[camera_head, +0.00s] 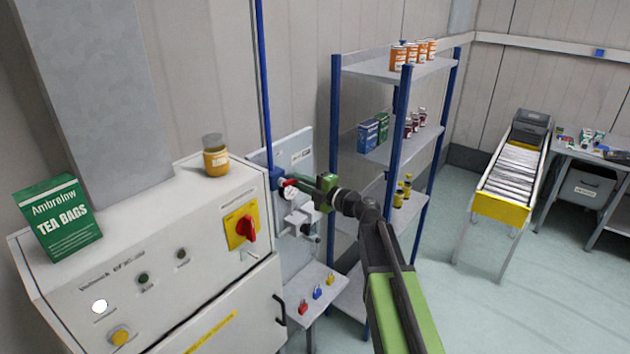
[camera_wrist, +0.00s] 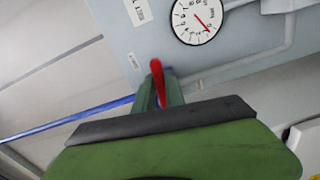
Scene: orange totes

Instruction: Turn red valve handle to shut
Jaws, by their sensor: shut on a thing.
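The red valve handle (camera_head: 287,183) is on a blue pipe (camera_head: 264,90) that runs down the wall in front of a grey panel. In the wrist view the red handle (camera_wrist: 157,80) stands between the green fingers of my gripper (camera_wrist: 160,95). In the head view my gripper (camera_head: 306,186) reaches in from the right and is shut on the handle. A round white gauge (camera_head: 292,194) sits just below it, and the gauge (camera_wrist: 198,20) also shows in the wrist view. The valve body is mostly hidden.
A white control cabinet (camera_head: 170,270) with a red rotary switch stands on the left, carrying a tea box (camera_head: 58,217) and a jar (camera_head: 216,160). A small shelf with padlocks (camera_head: 317,293) is below the panel. A blue-post rack (camera_head: 400,110) stands close behind my arm.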

